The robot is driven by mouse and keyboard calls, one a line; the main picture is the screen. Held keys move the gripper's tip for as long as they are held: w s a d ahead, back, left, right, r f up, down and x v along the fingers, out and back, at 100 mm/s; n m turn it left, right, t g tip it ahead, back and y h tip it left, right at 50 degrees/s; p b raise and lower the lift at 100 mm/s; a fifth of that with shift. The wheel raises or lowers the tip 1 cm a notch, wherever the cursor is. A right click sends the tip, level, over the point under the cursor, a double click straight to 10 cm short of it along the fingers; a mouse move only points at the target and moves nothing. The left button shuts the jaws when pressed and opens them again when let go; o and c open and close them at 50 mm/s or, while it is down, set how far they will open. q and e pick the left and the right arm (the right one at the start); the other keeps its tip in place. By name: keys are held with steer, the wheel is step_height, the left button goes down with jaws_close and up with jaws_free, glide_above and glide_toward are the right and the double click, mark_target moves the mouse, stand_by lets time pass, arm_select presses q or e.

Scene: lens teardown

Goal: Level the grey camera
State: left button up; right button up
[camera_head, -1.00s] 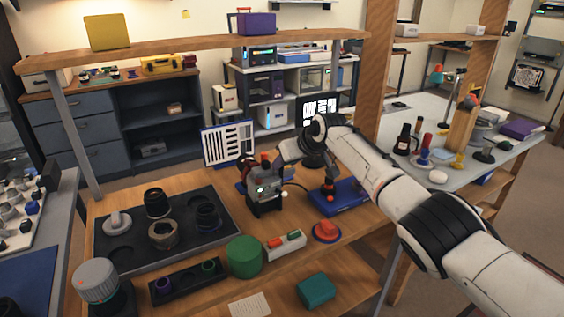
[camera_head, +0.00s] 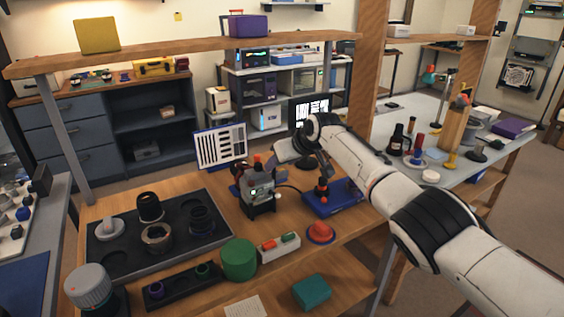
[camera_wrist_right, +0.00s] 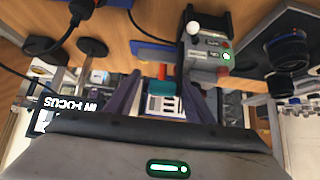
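The grey camera (camera_head: 262,189) is a small boxy device with a dark base, front buttons and a red part on top. It stands on the wooden bench in the head view; I cannot tell whether it is level. It shows inverted at the upper right of the right wrist view (camera_wrist_right: 207,42). My left gripper is out of view.
A dark tray (camera_head: 110,258) with lens parts lies left of the camera. A blue base (camera_head: 345,204) with a black and red device stands to the right, a striped chart (camera_head: 220,147) behind. A green cylinder (camera_head: 239,259) and red button (camera_head: 320,232) are in front.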

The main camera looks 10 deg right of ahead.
steer(key=shift+a, duration=0.1)
steer(key=v, duration=1)
steer(key=shift+p, duration=0.45)
steer(key=shift+s+r, duration=0.1)
steer(key=shift+s, duration=0.05)
